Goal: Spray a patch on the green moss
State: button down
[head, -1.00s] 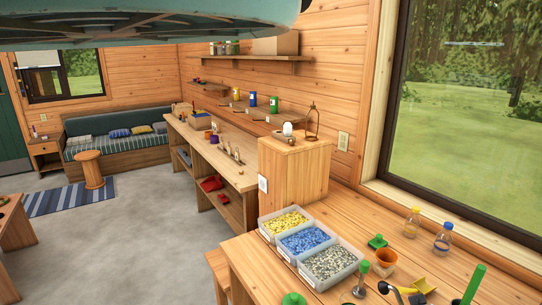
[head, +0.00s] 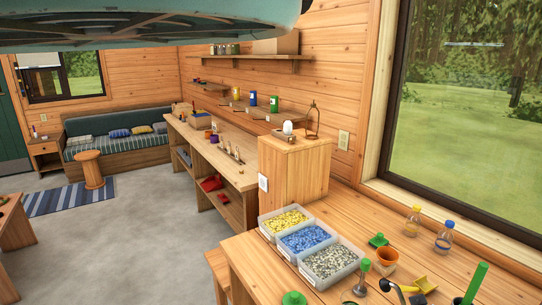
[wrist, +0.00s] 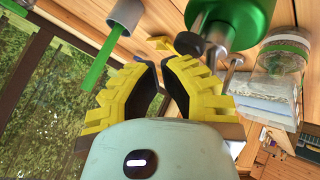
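My gripper (wrist: 160,72), with yellow ridged fingers and dark inner pads, shows in the wrist view. Its fingers are apart, with nothing between them. A green object with a grey fitting (wrist: 240,18) is close beyond the fingers, cut off by the top edge; I cannot tell whether it is a sprayer. In the head view, a small green pad (head: 378,240) lies on the bench, possibly the moss. A green-topped object with a pale stem (head: 364,268) stands nearer. Another rounded green top (head: 293,299) is at the bottom edge. My gripper is not visible in the head view.
Three trays of yellow, blue and grey pebbles (head: 268,234) stand on the bench (head: 240,256). An orange pot (head: 387,257), yellow scoop (head: 424,284), upright green stick (head: 475,285) and two clear bottles (head: 413,226) crowd the right side. A large window is behind.

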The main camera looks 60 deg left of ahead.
jog(key=shift+f+b, duration=0.4)
jog(key=shift+f, duration=0.05)
dwell(0.3)
jog(key=shift+r, duration=0.15)
jog(key=shift+d+r+p, duration=0.1)
jog(key=shift+r+p, duration=0.45)
jog(key=shift+r, duration=0.25)
notch_tip(320, 180, up, 6)
jog(key=p, duration=0.3)
jog(key=shift+p, duration=0.35)
dwell(0.4)
